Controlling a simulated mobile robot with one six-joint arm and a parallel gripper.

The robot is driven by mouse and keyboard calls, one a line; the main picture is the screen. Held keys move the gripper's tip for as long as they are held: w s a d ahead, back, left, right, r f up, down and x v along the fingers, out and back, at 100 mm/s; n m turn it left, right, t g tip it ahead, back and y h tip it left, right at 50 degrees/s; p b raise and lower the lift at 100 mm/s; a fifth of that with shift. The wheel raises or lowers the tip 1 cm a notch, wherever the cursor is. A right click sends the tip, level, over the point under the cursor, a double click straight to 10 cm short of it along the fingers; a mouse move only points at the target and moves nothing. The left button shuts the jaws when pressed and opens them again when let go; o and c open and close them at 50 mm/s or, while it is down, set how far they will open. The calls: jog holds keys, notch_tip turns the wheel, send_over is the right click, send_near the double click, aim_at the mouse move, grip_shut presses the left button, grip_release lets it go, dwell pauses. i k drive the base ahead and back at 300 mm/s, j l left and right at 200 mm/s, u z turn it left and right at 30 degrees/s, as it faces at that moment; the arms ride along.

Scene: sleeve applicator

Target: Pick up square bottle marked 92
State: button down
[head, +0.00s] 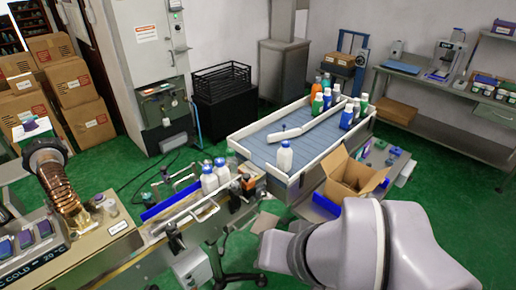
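No number 92 is readable on any bottle from here, so I cannot tell which one is the marked square bottle. Several orange, green and blue bottles (346,118) stand upright at the far end of the blue conveyor table (262,138). A single white bottle (285,157) stands at the table's near edge. Two more white bottles (209,181) stand close together on the narrow line to the left. My grey arm fills the lower right. My gripper's fingers do not show.
An open cardboard box (352,180) stands right of the conveyor table. A white angled rail (312,122) crosses that table. A black crate (222,88) stands behind it. Stacked cartons (75,90) are at the left, and a workbench (440,95) is at the right. Green floor is open at the lower right.

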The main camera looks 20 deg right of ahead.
aim_at(284, 163)
jog(key=i+l+u, duration=0.15)
jog(key=i+l, duration=0.35)
jog(key=i, duration=0.25)
jog(key=i+l+u, duration=0.2)
jog(key=i+l, duration=0.4)
jog(key=i, duration=0.1)
